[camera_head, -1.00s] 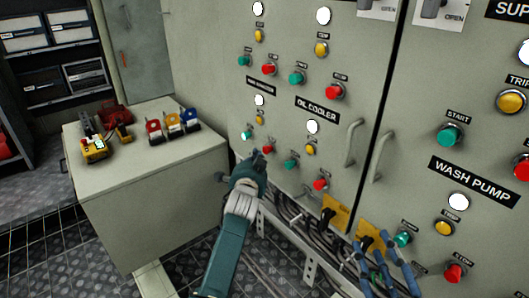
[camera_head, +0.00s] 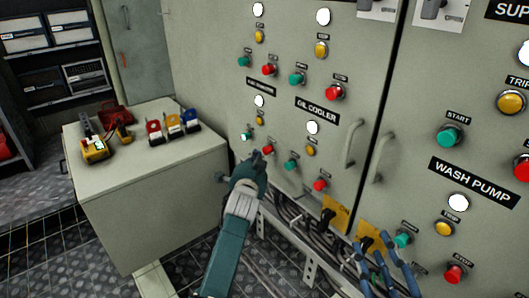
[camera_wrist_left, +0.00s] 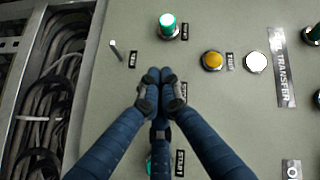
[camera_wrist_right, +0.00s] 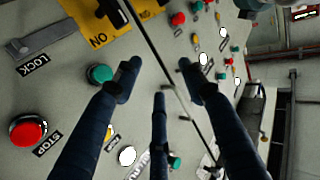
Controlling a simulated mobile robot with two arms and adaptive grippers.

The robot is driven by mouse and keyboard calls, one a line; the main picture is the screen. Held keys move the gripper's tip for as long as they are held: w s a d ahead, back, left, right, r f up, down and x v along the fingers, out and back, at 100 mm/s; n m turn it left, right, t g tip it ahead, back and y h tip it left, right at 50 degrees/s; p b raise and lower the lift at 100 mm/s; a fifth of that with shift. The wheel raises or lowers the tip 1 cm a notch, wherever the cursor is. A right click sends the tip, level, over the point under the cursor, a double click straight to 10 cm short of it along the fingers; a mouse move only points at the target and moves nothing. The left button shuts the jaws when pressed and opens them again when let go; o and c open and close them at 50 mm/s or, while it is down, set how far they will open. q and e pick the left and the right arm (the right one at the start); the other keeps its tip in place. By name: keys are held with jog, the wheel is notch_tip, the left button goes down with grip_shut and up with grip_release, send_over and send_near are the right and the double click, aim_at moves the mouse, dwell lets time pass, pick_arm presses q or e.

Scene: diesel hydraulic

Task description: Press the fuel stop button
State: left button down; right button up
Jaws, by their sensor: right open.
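The cabinet panel carries a small TRANSFER label (camera_head: 261,86), whose first word I cannot read. Below it are a white lamp, a yellow lamp, a green button (camera_head: 246,135) and a red button (camera_head: 267,149). My left gripper (camera_head: 257,155) is at the red button's left edge; I cannot tell whether it touches. In the left wrist view my left gripper (camera_wrist_left: 158,75) has its fingertips together, empty, over the panel and hides the red button. The green button (camera_wrist_left: 168,25) and TRANSFER label (camera_wrist_left: 283,67) show there. My right gripper (camera_wrist_right: 158,70) is open and empty, low before the panel.
The OIL COOLER group has its own red button (camera_head: 320,185) close to the right. A cabinet handle (camera_head: 353,143) sticks out. Cables (camera_head: 290,215) run below the panel. A bench (camera_head: 140,185) with padlocks and a yellow device stands at left.

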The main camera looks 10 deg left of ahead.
dwell(0.4)
jog(key=shift+w+a+r+t, duration=0.15)
jog(key=shift+r+t, duration=0.15)
jog(key=shift+r, duration=0.6)
jog(key=shift+a+r+t+y+b, duration=0.15)
jog(key=shift+r+t+y+b, duration=0.3)
jog(key=shift+r+t, duration=0.8)
dwell(1.8)
jog(key=shift+r+g, duration=0.35)
jog(key=shift+g, duration=0.1)
notch_tip(320, 180, down, 11)
jog(key=s+d+g+h+p, duration=0.2)
jog(key=g, duration=0.3)
jog(key=shift+f, duration=0.2)
dwell(0.5)
